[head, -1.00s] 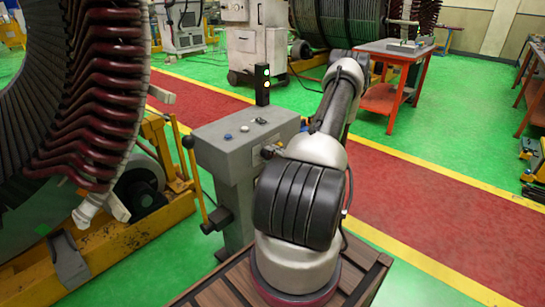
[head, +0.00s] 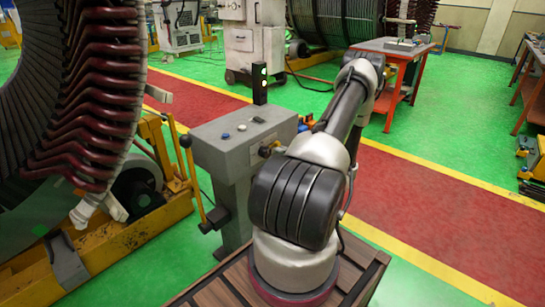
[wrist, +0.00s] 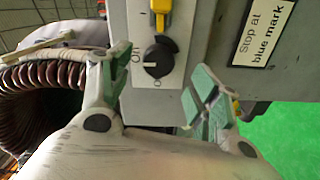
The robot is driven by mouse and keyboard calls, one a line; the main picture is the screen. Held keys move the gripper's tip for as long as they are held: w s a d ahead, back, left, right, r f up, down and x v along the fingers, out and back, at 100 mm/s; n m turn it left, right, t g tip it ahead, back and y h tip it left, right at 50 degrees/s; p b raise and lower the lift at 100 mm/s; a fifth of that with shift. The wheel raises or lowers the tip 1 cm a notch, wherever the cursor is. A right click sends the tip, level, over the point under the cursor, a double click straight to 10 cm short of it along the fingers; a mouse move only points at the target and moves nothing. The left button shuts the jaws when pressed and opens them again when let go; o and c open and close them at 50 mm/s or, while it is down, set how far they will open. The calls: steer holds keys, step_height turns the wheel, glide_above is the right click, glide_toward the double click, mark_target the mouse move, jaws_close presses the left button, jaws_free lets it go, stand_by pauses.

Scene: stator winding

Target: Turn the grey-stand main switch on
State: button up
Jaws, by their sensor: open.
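The grey stand (head: 235,155) is left of my arm in the head view. In the wrist view its grey face (wrist: 210,50) fills the upper part. A black rotary switch knob (wrist: 158,61) sits there on a white plate with partly readable lettering. A pale mark on the knob lies toward the picture's left, near the lettering. My gripper (wrist: 155,78) is open, with one green-padded finger left of the knob and one to its right and lower. Nothing is between the fingers, and I see no contact with the knob. The head view hides my gripper behind my arm.
A yellow handle (wrist: 158,14) is above the knob, and a "Stop at blue mark" label (wrist: 263,32) is to the right. The stand carries buttons and a lit signal light (head: 260,82). The large stator (head: 90,100) stands left. A red table (head: 395,70) is behind my arm.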

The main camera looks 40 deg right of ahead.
steer(key=s, duration=0.6)
steer(key=shift+s+d, duration=0.25)
steer(key=shift+s, duration=0.15)
